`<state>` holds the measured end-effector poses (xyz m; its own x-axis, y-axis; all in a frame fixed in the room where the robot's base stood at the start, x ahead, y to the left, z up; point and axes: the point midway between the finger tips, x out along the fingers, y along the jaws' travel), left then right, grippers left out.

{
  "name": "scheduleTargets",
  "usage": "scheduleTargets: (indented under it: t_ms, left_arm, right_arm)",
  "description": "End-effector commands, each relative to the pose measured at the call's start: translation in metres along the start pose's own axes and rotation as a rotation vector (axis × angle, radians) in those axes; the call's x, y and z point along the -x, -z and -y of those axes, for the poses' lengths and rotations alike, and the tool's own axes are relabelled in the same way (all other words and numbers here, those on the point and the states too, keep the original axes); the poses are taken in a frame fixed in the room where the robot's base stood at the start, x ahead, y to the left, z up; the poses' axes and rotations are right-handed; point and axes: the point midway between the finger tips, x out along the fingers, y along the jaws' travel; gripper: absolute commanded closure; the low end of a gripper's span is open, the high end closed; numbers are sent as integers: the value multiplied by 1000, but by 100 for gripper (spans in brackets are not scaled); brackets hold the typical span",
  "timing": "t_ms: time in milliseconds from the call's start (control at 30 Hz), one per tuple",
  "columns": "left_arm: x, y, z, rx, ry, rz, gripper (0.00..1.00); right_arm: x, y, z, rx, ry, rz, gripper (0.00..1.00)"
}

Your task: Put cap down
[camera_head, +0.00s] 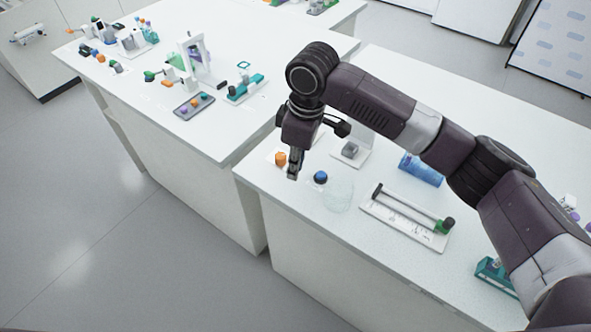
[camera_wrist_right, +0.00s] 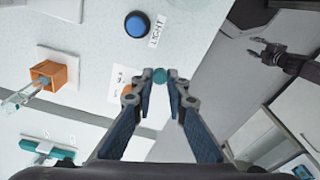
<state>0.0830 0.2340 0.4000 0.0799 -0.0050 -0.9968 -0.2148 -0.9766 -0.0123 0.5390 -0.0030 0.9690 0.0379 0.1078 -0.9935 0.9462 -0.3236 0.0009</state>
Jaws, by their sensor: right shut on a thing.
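A small teal cap (camera_wrist_right: 160,75) sits between the fingertips of my right gripper (camera_wrist_right: 160,82) in the wrist view. The gripper is shut on it. In the head view my right gripper (camera_head: 293,172) points down near the left front edge of the near table (camera_head: 300,215), and the cap is too small to make out there. In the wrist view, a dark gripper (camera_wrist_right: 257,48), seemingly my left one, is off to the right with its fingers apart and nothing between them. My left gripper is not in the head view.
A blue button (camera_head: 320,177) beside a "LIGHT" label and an orange piece (camera_head: 281,158) are close to the right gripper. Another table (camera_head: 150,95) holds several small devices.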

Motion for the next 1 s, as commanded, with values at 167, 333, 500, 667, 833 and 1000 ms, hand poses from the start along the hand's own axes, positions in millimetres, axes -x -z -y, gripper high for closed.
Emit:
scheduleTargets:
  t_ms: [167, 333, 500, 667, 833, 1000]
  left_arm:
    - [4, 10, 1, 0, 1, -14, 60]
    - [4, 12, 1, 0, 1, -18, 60]
    - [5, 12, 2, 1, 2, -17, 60]
    - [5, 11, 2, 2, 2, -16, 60]
    - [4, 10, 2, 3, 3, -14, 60]
    - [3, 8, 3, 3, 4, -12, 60]
  right_arm:
    - [-23, -3, 0, -1, 1, 2, 97]
    - [-24, -3, 0, 0, 0, 1, 97]
    - [-27, -3, 0, -1, 1, 2, 97]
    - [-27, -3, 0, 0, 0, 1, 70]
    - [-26, -3, 0, 0, 0, 1, 69]
    - [-24, -3, 0, 0, -1, 0, 69]
